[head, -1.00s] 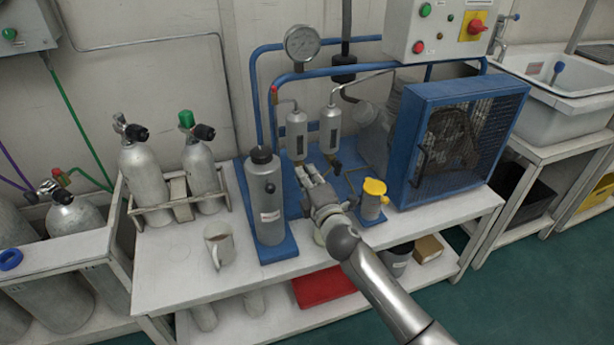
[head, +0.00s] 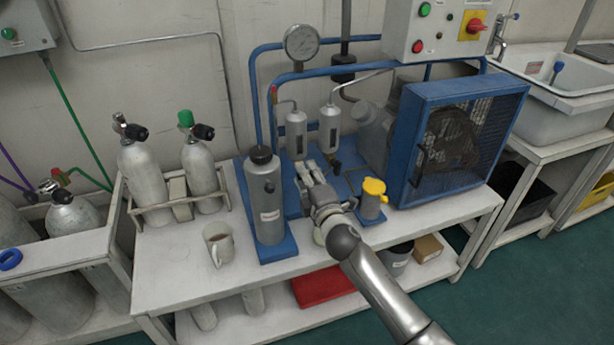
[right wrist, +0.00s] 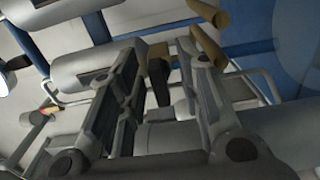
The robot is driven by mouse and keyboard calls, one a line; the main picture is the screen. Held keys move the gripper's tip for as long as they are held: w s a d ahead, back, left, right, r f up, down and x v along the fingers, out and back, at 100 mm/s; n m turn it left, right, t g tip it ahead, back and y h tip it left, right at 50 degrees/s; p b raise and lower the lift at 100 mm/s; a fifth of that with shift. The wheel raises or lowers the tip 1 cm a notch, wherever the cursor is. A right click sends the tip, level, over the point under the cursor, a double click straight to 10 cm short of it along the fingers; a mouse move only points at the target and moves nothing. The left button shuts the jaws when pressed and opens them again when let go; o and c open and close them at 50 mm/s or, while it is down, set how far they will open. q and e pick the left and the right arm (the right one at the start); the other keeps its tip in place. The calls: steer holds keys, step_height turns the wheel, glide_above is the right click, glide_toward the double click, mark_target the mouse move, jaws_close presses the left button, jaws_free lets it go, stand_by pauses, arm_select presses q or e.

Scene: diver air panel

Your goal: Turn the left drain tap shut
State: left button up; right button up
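Two grey separator cylinders, left (head: 296,135) and right (head: 330,130), hang on the blue frame. A dark drain tap (head: 336,167) shows under the right one. The left drain tap is hidden behind my fingers in the head view. In the right wrist view, the left drain tap (right wrist: 158,78), brass with a dark lever, sits at the end of a grey cylinder, between my finger tips. My right gripper (head: 310,172) is just below the left separator. Its fingers are apart, with gaps beside the lever; contact is not clear. My left gripper is not in view.
A grey upright canister (head: 265,200) stands close left of my gripper, and a yellow-capped cup (head: 372,198) close right. The blue fan guard (head: 450,140) is farther right. A mug (head: 219,244) and two racked cylinders are at left.

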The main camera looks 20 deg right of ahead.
steer(key=s, duration=1.2)
steer(key=shift+d, duration=0.2)
stand_by(1.9)
